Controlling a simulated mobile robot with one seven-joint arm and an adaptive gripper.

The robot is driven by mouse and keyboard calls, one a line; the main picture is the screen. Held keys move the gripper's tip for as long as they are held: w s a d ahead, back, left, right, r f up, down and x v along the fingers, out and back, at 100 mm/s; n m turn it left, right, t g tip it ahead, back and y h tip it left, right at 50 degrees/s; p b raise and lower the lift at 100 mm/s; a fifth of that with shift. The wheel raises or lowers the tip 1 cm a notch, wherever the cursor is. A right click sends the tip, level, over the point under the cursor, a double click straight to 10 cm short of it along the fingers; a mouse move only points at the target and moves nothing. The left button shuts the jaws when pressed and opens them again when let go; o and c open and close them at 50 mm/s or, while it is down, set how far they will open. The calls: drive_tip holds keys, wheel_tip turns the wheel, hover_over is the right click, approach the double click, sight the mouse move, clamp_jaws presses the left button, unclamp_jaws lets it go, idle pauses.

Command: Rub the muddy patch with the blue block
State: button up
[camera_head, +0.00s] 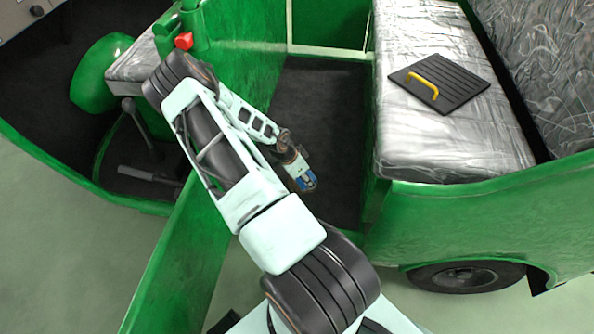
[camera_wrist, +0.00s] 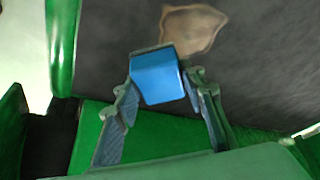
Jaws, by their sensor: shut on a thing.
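The blue block (camera_wrist: 160,78) is held between the fingers of my gripper (camera_wrist: 163,88), which is shut on it. The muddy patch (camera_wrist: 194,24) is a light brown irregular stain on the dark floor (camera_wrist: 255,65). In the wrist view the patch lies just beyond the block, up and to the right, and the block's far edge meets its lower edge in the picture. I cannot tell whether the block touches the floor. In the head view my gripper (camera_head: 300,172) points down over the rickshaw's dark floor (camera_head: 318,110); I cannot make out the patch there.
A silver padded seat (camera_head: 450,140) stands right of the floor, with a black ribbed board with a yellow handle (camera_head: 438,84) on it. Green body panels (camera_head: 185,260) border the floor on the left. A red knob (camera_head: 184,41) sits beside my arm.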

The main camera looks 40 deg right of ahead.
drive_tip(key=shift+f+b, duration=0.6)
drive_tip(key=shift+f, duration=0.25)
drive_tip(key=b, duration=0.3)
hover_over(308, 194)
drive_tip(key=a, duration=0.2)
drive_tip(key=shift+d+f, duration=0.15)
drive_tip(key=shift+f, duration=0.95)
drive_tip(key=shift+d+f, duration=0.1)
drive_tip(key=shift+f, duration=0.95)
drive_tip(key=shift+f+b, duration=0.65)
drive_tip(key=shift+f, duration=0.4)
drive_tip(key=shift+w, duration=0.1)
